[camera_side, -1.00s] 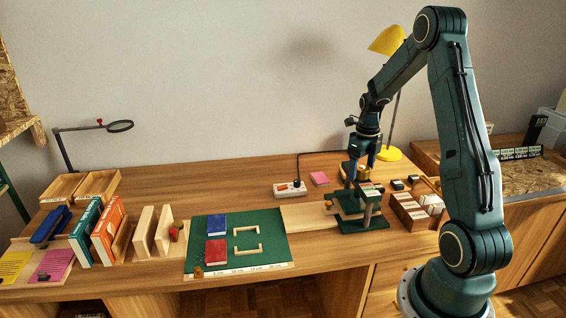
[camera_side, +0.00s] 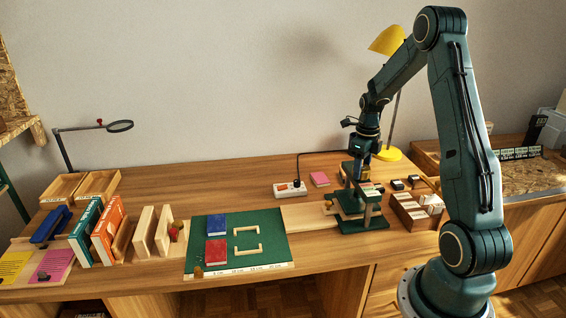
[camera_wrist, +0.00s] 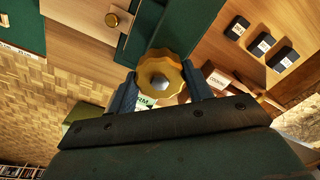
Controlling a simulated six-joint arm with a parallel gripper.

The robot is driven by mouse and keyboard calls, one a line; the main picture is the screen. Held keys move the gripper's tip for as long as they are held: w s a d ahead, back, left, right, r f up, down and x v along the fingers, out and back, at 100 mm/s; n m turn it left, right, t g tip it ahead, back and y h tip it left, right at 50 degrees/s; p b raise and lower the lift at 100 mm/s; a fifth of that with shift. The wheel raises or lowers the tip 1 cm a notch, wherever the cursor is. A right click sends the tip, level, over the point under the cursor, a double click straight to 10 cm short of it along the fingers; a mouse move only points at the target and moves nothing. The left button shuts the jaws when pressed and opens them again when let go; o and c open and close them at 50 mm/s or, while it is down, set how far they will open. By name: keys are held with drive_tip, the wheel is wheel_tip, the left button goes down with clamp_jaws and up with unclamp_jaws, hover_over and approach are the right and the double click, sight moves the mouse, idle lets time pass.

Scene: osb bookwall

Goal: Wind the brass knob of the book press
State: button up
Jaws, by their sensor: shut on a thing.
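The book press (camera_side: 362,218) is dark green and stands on the right part of the bench. My gripper (camera_side: 355,180) points down over its top in the side view. In the wrist view the scalloped brass knob (camera_wrist: 161,78) sits between the two fingers of my gripper (camera_wrist: 163,92), which are shut on it. A grey round centre shows on the knob. In the side view the knob is mostly hidden by my fingers. The green body of the press (camera_wrist: 150,35) shows behind the knob in the wrist view.
A green mat (camera_side: 275,251) with a blue book (camera_side: 216,224) and a red book (camera_side: 216,251) lies left of the press. A wooden box with compartments (camera_side: 408,212) stands close on its right. A power strip (camera_side: 289,189) and yellow lamp (camera_side: 387,42) are behind.

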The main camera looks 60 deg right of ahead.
drive_tip(key=n, duration=1)
drive_tip(key=shift+r+n, duration=0.1)
drive_tip(key=shift+n, duration=0.3)
drive_tip(key=n, duration=1)
drive_tip(key=shift+n, duration=0.4)
drive_tip(key=n, duration=2.1)
drive_tip(key=shift+n, duration=0.4)
